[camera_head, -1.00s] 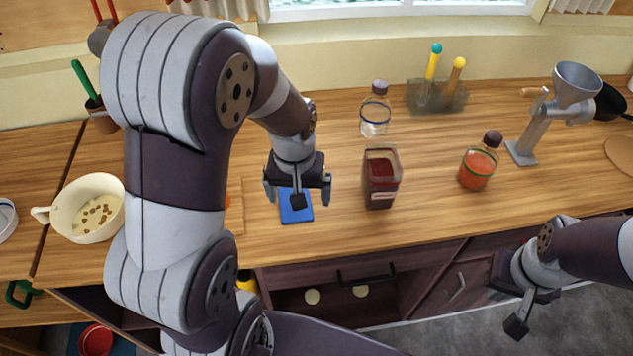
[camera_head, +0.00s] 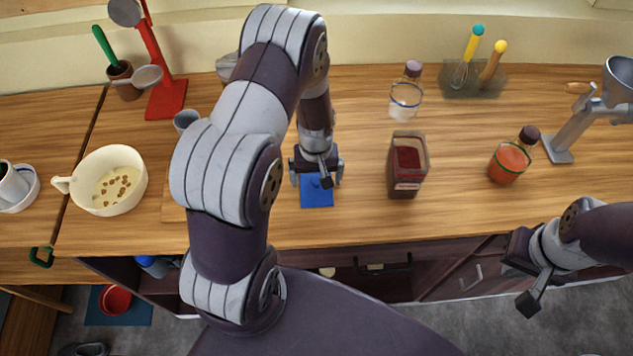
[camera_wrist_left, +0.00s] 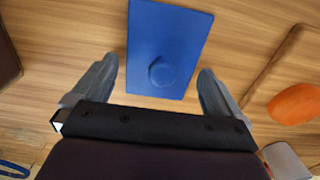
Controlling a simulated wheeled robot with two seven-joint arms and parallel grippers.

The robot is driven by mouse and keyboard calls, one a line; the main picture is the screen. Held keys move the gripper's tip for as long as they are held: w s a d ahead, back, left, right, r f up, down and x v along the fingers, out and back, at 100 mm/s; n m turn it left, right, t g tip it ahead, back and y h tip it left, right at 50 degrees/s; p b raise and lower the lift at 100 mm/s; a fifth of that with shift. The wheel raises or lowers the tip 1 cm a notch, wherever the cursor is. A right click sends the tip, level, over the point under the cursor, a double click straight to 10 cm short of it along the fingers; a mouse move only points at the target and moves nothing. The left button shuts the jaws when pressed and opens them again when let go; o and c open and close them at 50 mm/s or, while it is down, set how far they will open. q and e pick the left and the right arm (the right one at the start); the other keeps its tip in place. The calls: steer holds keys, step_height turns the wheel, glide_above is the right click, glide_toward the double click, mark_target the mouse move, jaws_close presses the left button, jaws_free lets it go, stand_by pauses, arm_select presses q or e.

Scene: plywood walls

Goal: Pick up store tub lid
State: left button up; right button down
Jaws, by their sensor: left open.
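The flat blue lid (camera_head: 317,197) lies on the wooden counter, left of the clear tub with dark red contents (camera_head: 407,165). In the left wrist view the lid (camera_wrist_left: 172,35) is a blue rectangle with a round knob near its close end. My left gripper (camera_head: 317,180) is over the lid, open and empty. In the left wrist view its fingers (camera_wrist_left: 157,72) stand on either side of the lid's knob end, with the knob between them. My right gripper (camera_head: 528,290) hangs in front of the counter at the right; its jaw opening is not clear.
A clear bottle (camera_head: 405,98) stands behind the tub, and an orange-filled bottle (camera_head: 510,158) to its right. A cream bowl (camera_head: 108,165) is at the left. In the left wrist view a wooden board (camera_wrist_left: 262,85) with an orange item (camera_wrist_left: 296,103) is right of the lid.

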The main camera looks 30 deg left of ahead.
arm_select(q)
steer(key=shift+f, duration=0.1)
steer(key=shift+a, duration=0.1)
steer(key=c, duration=0.3)
steer(key=shift+w, duration=0.1)
steer(key=c, duration=0.5)
steer(key=shift+c, duration=0.2)
